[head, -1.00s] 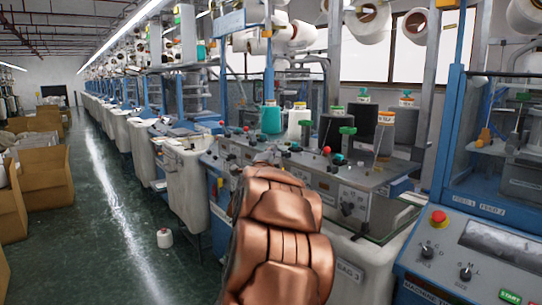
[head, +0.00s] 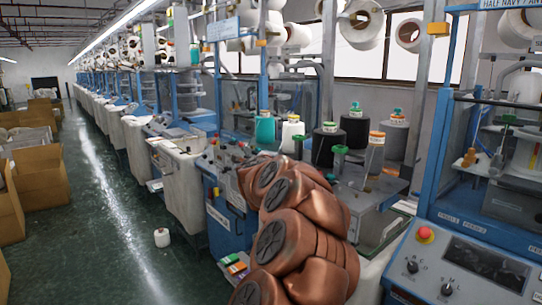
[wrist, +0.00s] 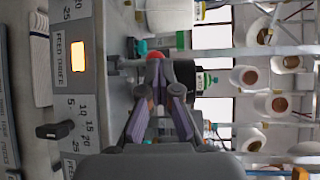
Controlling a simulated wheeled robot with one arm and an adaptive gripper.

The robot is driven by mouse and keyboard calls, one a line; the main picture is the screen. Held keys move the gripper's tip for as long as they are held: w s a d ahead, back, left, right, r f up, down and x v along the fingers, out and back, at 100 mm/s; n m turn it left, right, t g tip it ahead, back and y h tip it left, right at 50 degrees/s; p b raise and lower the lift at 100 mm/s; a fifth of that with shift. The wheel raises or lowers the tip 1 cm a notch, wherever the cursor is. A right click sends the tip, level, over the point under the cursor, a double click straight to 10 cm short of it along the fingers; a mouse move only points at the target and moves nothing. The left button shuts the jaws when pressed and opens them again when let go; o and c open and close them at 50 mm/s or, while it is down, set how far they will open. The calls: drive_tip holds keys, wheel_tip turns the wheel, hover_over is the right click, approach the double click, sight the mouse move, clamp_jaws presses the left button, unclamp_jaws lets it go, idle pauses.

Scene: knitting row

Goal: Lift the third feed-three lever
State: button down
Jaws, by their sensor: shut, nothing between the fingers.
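In the wrist view, which is turned on its side, my gripper (wrist: 163,88) is shut and empty, its fingers over the machine's grey panel. A label reading FEED THREE (wrist: 59,52) lies left of the fingers, beside a lit orange lamp (wrist: 78,56). A red knob (wrist: 155,55) and a green knob (wrist: 141,47) show close beyond the fingertips; I cannot tell whether the fingers touch them or which is the third lever. In the head view my arm hides most of the panel and my gripper.
Yarn cones, one teal (head: 265,128) and one black (head: 355,130), stand behind the panel. A blue machine frame with a red button (head: 425,234) is at the right. A black dial (wrist: 55,131) sits on the panel.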

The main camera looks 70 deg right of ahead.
drive_tip(key=shift+a, duration=0.1)
drive_tip(key=b+v, duration=0.2)
drive_tip(key=v, duration=1.2)
drive_tip(key=shift+r, duration=0.1)
idle(0.7)
